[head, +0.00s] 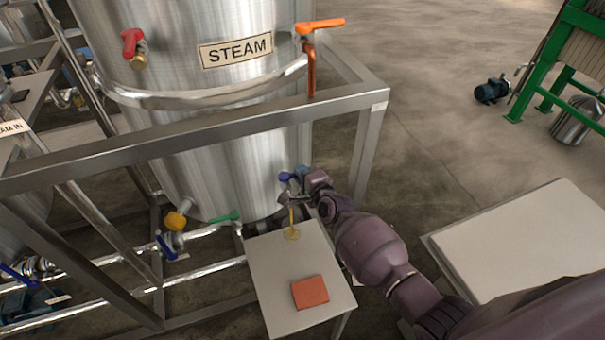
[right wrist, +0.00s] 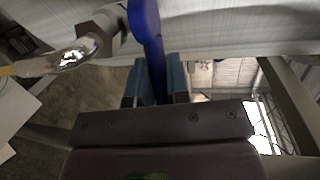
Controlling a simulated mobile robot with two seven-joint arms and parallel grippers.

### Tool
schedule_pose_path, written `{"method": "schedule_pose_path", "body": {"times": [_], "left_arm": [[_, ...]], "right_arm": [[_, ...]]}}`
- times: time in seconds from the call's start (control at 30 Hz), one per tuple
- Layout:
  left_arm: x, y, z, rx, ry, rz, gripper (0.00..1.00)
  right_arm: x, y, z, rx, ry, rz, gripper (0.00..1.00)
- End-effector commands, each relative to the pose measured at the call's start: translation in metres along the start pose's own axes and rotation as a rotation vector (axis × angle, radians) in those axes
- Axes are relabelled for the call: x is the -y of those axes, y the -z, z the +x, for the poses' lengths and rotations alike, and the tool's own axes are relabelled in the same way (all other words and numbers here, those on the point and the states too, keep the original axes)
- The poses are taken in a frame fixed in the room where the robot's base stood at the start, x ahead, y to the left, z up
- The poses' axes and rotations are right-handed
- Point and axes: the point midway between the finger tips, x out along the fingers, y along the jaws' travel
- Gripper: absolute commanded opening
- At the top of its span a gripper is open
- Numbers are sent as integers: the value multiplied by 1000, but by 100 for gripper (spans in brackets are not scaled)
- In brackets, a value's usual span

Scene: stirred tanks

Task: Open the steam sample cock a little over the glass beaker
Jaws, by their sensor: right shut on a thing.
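The steam tank (head: 190,60) carries a "STEAM" label (head: 236,50). Low on its right side is a sample cock with a blue handle (head: 285,177). My right gripper (head: 300,174) is at this cock. In the right wrist view my right gripper (right wrist: 160,82) is shut on the blue handle (right wrist: 147,35), with the metal spout (right wrist: 85,52) to its left. A thin yellow stream (head: 291,213) runs from the cock down to the small glass beaker (head: 291,234) below. The beaker's fill level is too small to read. My left gripper is not in view.
The beaker stands on a small pale table (head: 265,262) with an orange-red block (head: 310,292). A grey steel frame (head: 190,145) surrounds the tank. Red (head: 131,42), orange (head: 320,25), yellow (head: 177,220) and green (head: 222,217) handles are nearby. Another pale table (head: 530,240) stands right.

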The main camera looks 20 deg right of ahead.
Motion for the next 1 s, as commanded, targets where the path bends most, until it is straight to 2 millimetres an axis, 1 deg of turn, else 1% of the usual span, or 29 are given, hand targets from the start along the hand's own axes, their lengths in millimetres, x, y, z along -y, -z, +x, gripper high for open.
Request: {"method": "schedule_pose_path", "body": {"times": [0.07,0.1,0.17,0.2,0.27,0.53,0.67,0.77,0.9,1.0], "left_arm": [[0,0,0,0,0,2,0],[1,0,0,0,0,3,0],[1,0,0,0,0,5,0],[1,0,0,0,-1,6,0],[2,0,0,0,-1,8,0],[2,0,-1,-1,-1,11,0],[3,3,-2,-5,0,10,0],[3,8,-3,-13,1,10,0],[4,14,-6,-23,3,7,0],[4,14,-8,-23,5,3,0]], "right_arm": [[3,2,1,-2,6,-1,0],[3,2,1,-2,6,-1,18],[3,1,0,-2,6,-1,27],[3,1,0,-1,5,-1,33],[2,1,0,-1,4,-1,41],[1,0,0,0,1,0,41],[1,0,-6,0,1,0,41],[2,0,-17,0,2,0,41],[3,0,-39,0,2,0,41],[3,1,-57,-1,3,1,41]]}}
